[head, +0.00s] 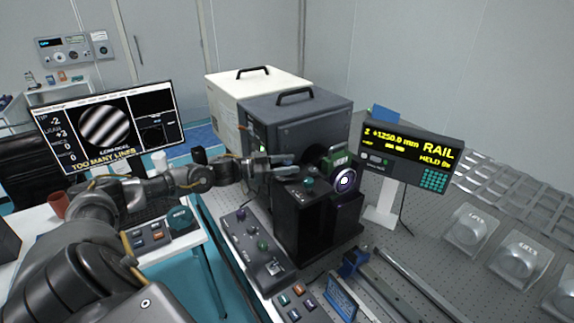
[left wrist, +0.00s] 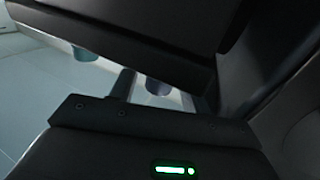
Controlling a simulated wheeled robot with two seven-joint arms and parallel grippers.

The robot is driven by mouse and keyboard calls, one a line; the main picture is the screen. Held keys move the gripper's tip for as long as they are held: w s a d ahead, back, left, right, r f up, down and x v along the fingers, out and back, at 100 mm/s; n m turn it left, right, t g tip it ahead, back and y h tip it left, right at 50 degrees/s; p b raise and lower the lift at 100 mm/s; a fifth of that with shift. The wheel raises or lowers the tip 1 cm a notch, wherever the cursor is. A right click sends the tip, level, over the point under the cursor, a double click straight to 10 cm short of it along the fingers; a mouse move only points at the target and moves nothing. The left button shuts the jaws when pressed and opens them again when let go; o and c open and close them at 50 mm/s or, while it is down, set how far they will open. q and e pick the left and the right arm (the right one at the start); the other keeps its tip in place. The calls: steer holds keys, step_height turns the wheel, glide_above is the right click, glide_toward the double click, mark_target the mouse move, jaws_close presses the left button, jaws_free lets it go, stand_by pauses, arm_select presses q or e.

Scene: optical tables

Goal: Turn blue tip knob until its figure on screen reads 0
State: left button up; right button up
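The screen (head: 108,128) at left shows slanted dark and light stripes in a round picture, a top figure of -2, a +3 below it and the words "TOO MANY LINES". My left gripper (head: 287,166) reaches in from the left to the top of the black instrument (head: 300,222). Its grey fingers lie over the instrument's near left top. I cannot tell whether they are apart or closed on a knob. A teal knob (head: 308,183) stands on that top just right of the fingers. I cannot make out the blue tip knob for certain. My right gripper is not in view.
Behind stand a dark grey box (head: 297,125) and a cream box (head: 225,97). A control box (head: 258,240) with purple and green knobs lies in front. A yellow-lettered rail display (head: 410,145) stands at right. A larger teal knob (head: 180,220) is at left.

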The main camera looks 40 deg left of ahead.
arm_select(q)
steer(key=shift+s+a+f+b, duration=0.25)
steer(key=shift+s+a+b, duration=0.1)
steer(key=shift+s, duration=0.1)
steer(key=b+v, duration=0.1)
steer(key=v, duration=0.8)
steer(key=shift+s+a+r, duration=0.2)
steer(key=shift+s+a, duration=0.05)
